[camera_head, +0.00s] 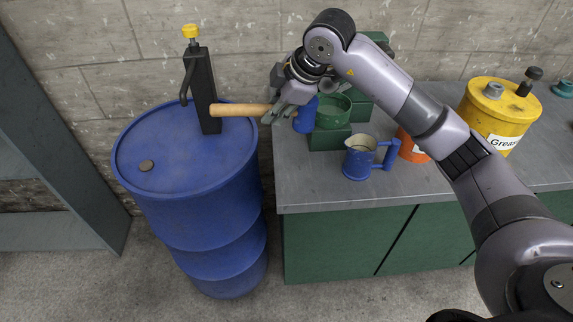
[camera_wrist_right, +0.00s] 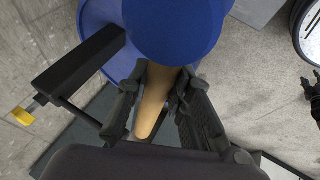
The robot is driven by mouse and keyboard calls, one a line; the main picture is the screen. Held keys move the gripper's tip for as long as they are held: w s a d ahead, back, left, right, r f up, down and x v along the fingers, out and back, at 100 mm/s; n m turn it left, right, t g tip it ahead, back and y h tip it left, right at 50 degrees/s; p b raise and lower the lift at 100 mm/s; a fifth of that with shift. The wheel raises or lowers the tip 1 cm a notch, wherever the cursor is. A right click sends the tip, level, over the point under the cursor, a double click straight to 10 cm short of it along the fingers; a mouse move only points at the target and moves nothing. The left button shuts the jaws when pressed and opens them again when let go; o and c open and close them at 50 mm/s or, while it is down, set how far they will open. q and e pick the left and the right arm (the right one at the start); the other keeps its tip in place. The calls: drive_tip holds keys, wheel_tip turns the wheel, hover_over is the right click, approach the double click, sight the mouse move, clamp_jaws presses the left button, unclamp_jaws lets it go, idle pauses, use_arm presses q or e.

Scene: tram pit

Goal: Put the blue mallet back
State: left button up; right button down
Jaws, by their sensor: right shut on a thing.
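The blue mallet has a blue head (camera_head: 306,114) and a pale wooden handle (camera_head: 238,110). My right gripper (camera_head: 274,112) is shut on the handle close to the head. The mallet is held about level, its head over the left end of the workbench and its handle pointing left over the blue drum. In the right wrist view the mallet's blue head (camera_wrist_right: 172,25) fills the top middle, and the handle runs down between the fingers of my right gripper (camera_wrist_right: 160,90).
A blue drum (camera_head: 190,190) stands left of the workbench (camera_head: 300,189), with a black pump (camera_head: 205,85) upright on it, close to the handle. On the bench are a green box (camera_head: 330,138), a blue jug (camera_head: 359,160), an orange container (camera_head: 411,148) and a yellow grease can (camera_head: 490,118).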

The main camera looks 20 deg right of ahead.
wheel_tip(320, 180, down, 13)
drive_tip(key=shift+f+p, duration=0.1)
drive_tip(key=shift+p, duration=1.05)
wheel_tip(320, 180, down, 2)
drive_tip(key=shift+f+p, duration=0.1)
drive_tip(key=shift+p, duration=0.25)
drive_tip(key=shift+f, duration=0.35)
drive_tip(key=shift+s+f, duration=0.2)
drive_tip(key=c, duration=1.9)
unclamp_jaws()
drive_tip(key=shift+f, duration=0.15)
drive_tip(key=o, duration=0.3)
drive_tip(key=shift+w, duration=0.15)
drive_tip(key=shift+o, duration=0.6)
drive_tip(key=shift+d, duration=0.1)
drive_tip(key=shift+o, duration=0.2)
